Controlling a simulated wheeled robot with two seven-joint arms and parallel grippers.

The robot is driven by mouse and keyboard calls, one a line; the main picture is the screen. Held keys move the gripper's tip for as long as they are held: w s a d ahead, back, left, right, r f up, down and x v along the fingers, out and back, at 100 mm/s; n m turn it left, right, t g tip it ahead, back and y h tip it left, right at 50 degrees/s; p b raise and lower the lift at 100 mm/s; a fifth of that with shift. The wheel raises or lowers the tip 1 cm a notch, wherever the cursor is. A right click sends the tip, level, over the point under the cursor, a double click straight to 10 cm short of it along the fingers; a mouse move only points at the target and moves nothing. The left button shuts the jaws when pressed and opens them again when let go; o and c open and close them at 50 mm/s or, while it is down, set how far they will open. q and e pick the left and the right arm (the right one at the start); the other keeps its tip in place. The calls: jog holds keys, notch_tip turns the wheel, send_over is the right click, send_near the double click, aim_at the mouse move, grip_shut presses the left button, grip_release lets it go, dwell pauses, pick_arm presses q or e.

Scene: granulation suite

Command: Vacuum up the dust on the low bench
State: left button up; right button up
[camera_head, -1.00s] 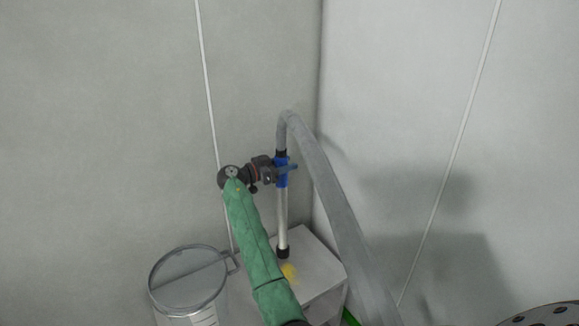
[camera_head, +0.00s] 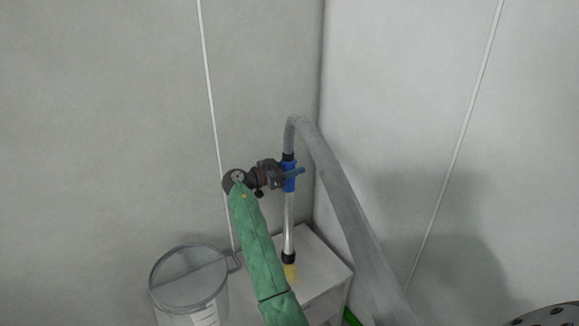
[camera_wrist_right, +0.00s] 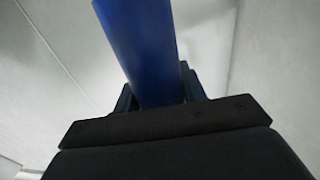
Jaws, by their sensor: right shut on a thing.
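The vacuum wand is a metal tube (camera_head: 289,220) with a blue grip, a black nozzle (camera_head: 288,257) and a grey hose (camera_head: 345,200) at its top. My right gripper (camera_head: 289,176) is shut on the blue grip, which also shows in the right wrist view (camera_wrist_right: 140,50). The wand stands about upright over the low bench (camera_head: 322,268). The yellow dust (camera_head: 290,272) lies on the bench top just at the nozzle, partly hidden by it and by my green-sleeved arm. I cannot tell whether the nozzle touches the bench. My left gripper is not in view.
A round metal drum (camera_head: 190,285) with a lid and side handle stands left of the bench. Grey walls meet in a corner close behind the bench. The hose runs down to the right. A dark perforated round thing (camera_head: 550,316) shows at the bottom right.

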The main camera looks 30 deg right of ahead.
jog(key=s+b, duration=0.1)
jog(key=s, duration=0.9)
jog(key=shift+d, duration=0.4)
dwell(0.5)
jog(key=shift+b, duration=0.3)
jog(key=a+b, duration=0.2)
jog(key=a, duration=0.1)
jog(key=shift+a+r, duration=0.1)
jog(key=shift+a, duration=0.05)
dwell(0.4)
